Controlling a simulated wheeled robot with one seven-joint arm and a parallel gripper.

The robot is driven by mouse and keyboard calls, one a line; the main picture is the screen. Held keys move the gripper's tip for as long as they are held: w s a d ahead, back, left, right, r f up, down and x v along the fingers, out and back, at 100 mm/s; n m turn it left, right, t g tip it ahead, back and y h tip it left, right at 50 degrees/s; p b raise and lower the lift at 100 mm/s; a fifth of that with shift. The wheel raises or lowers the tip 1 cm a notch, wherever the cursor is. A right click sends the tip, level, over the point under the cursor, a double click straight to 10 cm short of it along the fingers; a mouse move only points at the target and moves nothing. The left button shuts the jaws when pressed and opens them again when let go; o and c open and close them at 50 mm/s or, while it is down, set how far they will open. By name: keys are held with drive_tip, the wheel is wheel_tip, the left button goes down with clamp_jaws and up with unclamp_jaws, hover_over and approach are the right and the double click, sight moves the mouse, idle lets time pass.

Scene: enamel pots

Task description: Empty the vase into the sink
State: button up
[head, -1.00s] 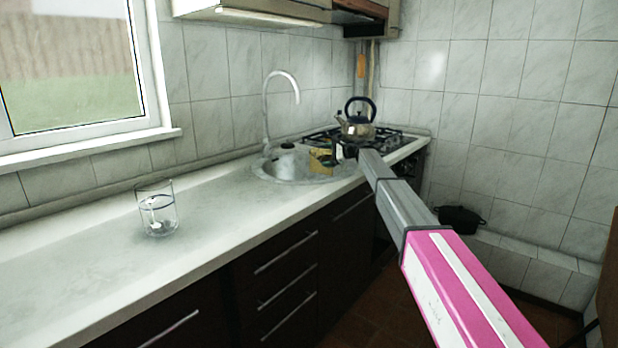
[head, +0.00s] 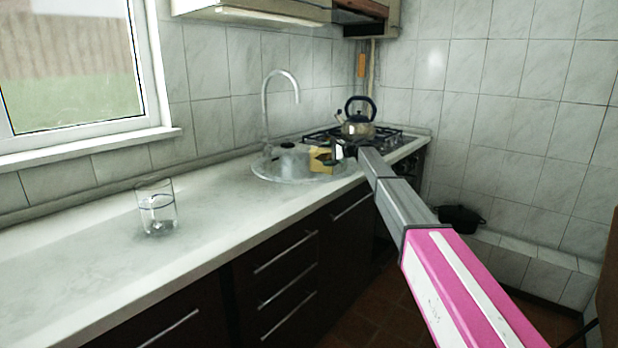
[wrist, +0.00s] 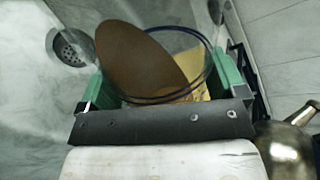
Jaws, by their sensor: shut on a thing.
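My gripper (wrist: 165,92), with green fingers, is shut on a clear glass vase (wrist: 212,62) with a dark blue line near its rim. A brown oval (wrist: 145,62), which looks like a liquid surface, shows inside it, slanted in the wrist view. A yellow patch (wrist: 195,92) shows beside it; I cannot tell whether it belongs to the vase. In the head view my gripper (head: 330,156) is over the right side of the round sink (head: 265,172). The vase is too small there to make out clearly. The sink drain (wrist: 68,48) is at the upper left in the wrist view.
A glass of clear liquid (head: 157,210) stands on the counter (head: 90,255) at left. The curved tap (head: 265,110) rises behind the sink. A kettle (head: 358,124) sits on the stove (head: 395,140) just beyond my gripper. A black pot (head: 460,217) is at right.

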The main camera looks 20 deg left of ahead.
sight(329, 149)
drive_tip(key=shift+r+n+t+h+p, duration=0.1)
drive_tip(key=shift+n+t+h+p, duration=0.2)
drive_tip(key=shift+n+t+p, duration=0.45)
idle(0.8)
drive_tip(key=shift+s+a+n, duration=0.3)
drive_tip(key=shift+s+n, duration=0.45)
idle(0.7)
drive_tip(key=shift+s+a+r+n+t+h, duration=0.1)
drive_tip(key=shift+s+r+n+t+h, duration=0.15)
drive_tip(key=shift+r+n+t, duration=0.3)
drive_tip(key=shift+s+a+r+n+t+h, duration=0.1)
drive_tip(key=shift+s+r+n+t+h, duration=0.2)
drive_tip(key=shift+r+n, duration=0.25)
idle(1.5)
